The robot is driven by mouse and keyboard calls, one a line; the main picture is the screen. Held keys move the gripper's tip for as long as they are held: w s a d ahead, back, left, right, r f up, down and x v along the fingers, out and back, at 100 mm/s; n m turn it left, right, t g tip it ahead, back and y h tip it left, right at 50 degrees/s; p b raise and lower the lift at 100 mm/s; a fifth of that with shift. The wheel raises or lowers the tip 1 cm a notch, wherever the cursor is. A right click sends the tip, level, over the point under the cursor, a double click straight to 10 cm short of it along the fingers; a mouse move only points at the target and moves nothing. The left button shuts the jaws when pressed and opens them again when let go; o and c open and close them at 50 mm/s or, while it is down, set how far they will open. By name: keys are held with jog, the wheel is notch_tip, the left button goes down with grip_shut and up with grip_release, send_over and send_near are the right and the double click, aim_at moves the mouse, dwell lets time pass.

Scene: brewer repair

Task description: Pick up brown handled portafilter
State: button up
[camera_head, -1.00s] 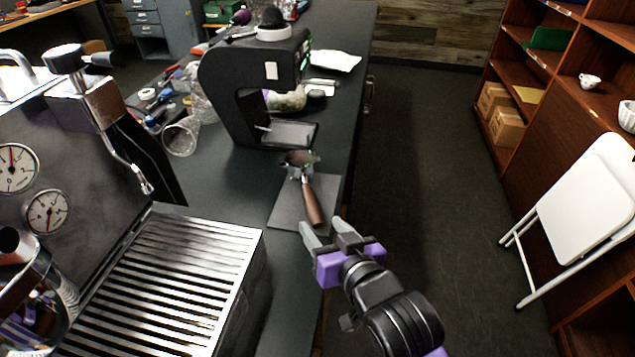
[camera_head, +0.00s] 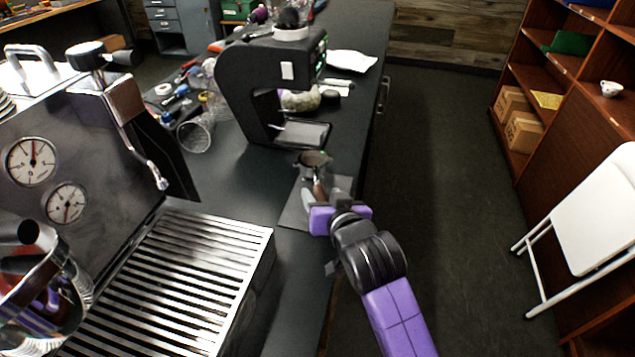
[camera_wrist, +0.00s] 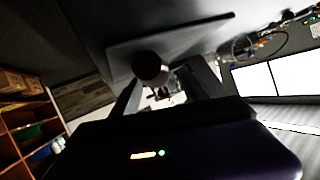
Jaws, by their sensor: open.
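In the wrist view, the round dark handle end (camera_wrist: 148,66) shows between the fingers of my gripper (camera_wrist: 163,80). I cannot tell whether either finger touches it.
A black grinder (camera_head: 245,85) stands just beyond the portafilter. The espresso machine's slatted drip tray (camera_head: 170,285) is at left. A clear glass (camera_head: 195,135) and tools lie behind. The counter's right edge is close, with open floor beyond. A white folding chair (camera_head: 600,210) stands at right.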

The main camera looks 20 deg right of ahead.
jog(key=shift+w+f, duration=0.15)
jog(key=shift+w, duration=0.1)
grip_shut()
dwell(1.3)
